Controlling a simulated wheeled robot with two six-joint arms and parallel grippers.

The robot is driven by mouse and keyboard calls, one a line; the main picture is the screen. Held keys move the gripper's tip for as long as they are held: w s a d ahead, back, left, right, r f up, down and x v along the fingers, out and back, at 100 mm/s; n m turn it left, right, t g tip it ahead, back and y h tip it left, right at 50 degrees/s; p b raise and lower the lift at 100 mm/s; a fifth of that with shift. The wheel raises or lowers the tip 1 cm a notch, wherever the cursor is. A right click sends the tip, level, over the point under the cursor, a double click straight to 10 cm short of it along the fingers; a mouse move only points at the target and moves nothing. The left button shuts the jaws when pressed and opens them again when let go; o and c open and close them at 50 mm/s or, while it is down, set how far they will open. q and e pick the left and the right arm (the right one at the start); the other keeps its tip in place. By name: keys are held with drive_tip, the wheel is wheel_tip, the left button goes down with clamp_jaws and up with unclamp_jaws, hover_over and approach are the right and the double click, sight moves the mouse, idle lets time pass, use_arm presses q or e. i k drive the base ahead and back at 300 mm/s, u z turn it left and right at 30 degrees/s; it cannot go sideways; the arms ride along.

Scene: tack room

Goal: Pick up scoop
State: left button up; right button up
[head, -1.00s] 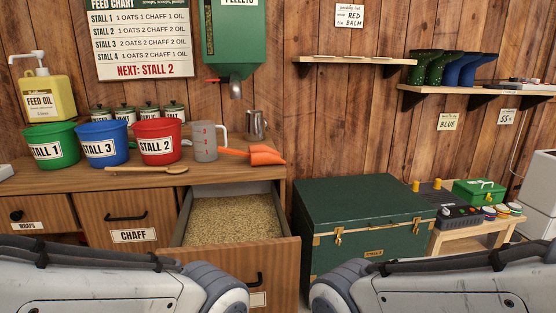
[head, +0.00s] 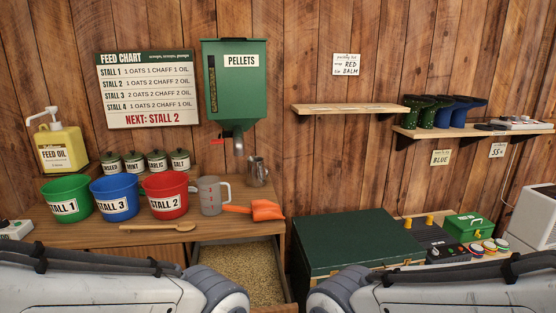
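An orange scoop (head: 262,209) lies on the wooden counter at its right end. Its handle points left, toward the grey measuring jug (head: 211,196), and its wide end is near the counter's right edge. Nothing holds it. My two arms show along the bottom of the head view, left and right, below the counter. Neither gripper is in view, so I cannot see whether they are open or shut.
Green, blue and red buckets (head: 165,195) and a wooden spoon (head: 157,227) stand or lie left of the scoop. An open drawer of grain (head: 243,265) juts out below. A metal pitcher (head: 257,172) stands behind. A green trunk (head: 355,240) is at right.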

sight(262, 210)
drive_tip(key=k, duration=0.35)
drive_tip(key=u, duration=0.3)
drive_tip(key=i, duration=0.8)
drive_tip(key=k, duration=0.45)
drive_tip(key=u, duration=0.75)
drive_tip(key=i, duration=1.2)
drive_tip(key=z, duration=0.25)
